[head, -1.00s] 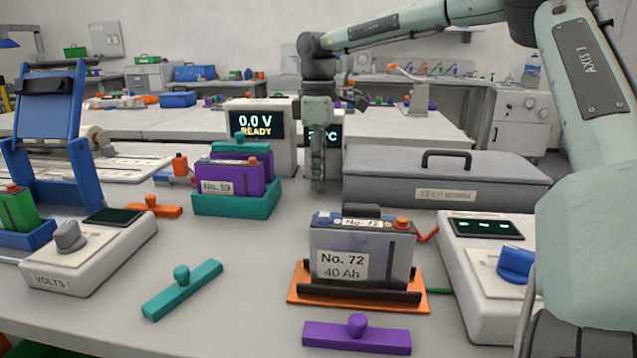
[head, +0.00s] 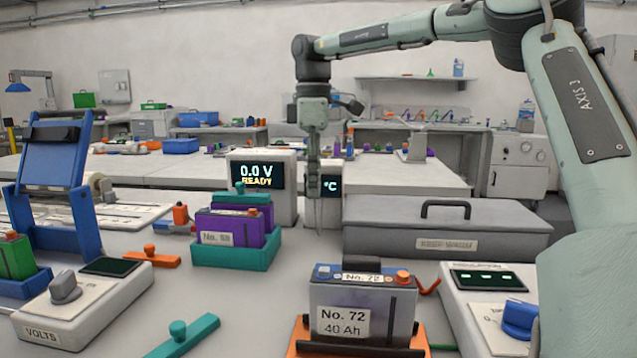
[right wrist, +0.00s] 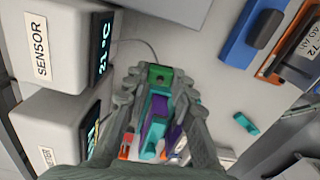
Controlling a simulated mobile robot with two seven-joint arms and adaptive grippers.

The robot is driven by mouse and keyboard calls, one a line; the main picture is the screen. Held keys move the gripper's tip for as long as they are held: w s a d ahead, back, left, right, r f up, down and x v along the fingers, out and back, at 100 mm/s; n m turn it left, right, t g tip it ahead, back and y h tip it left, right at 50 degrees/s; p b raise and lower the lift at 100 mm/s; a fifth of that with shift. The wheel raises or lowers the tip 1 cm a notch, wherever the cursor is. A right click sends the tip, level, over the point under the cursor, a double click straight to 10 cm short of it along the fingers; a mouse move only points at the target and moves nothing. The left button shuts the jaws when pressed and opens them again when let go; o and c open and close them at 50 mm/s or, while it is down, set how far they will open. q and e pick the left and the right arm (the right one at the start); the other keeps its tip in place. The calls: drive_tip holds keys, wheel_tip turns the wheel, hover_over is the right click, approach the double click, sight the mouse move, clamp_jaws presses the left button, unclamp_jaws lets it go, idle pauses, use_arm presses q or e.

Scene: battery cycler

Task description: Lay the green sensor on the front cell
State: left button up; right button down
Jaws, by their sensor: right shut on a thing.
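My right gripper (right wrist: 160,78) is shut on the small green sensor (right wrist: 160,74), which shows between the fingertips in the right wrist view. In the head view the right gripper (head: 314,188) hangs pointing down in front of the °C display box; the sensor is too small to make out there. The purple cell No. 59 (head: 217,224) stands in the teal tray (head: 236,256), left of the gripper, with another cell behind it. A grey cell, No. 72 (head: 372,307), stands on an orange base (head: 305,343) nearer to me. My left gripper is out of view.
The 0.0 V READY box (head: 290,205) and °C box (head: 330,212) stand at the back. A grey lidded case (head: 445,232) lies to the right. A VOLTS unit (head: 80,305) and blue stand (head: 55,155) are at left. A teal bar (head: 190,337) lies in front.

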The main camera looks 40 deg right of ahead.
drive_tip(key=w+a+r+n+p, duration=0.1)
drive_tip(key=w+a+r+n, duration=0.25)
drive_tip(key=a+n, duration=0.4)
drive_tip(key=n+p, duration=0.2)
drive_tip(key=n, duration=0.8)
approach(229, 213)
drive_tip(key=shift+m, duration=0.25)
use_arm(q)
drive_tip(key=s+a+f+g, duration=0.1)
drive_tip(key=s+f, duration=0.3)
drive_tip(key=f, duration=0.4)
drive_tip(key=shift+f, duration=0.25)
use_arm(e)
drive_tip(key=shift+f, duration=2.7)
use_arm(q)
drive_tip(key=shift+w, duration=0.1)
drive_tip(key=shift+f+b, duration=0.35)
drive_tip(key=shift+b, duration=0.2)
use_arm(e)
drive_tip(key=shift+f, duration=0.65)
drive_tip(key=c, duration=1.2)
unclamp_jaws()
drive_tip(key=shift+r, duration=0.1)
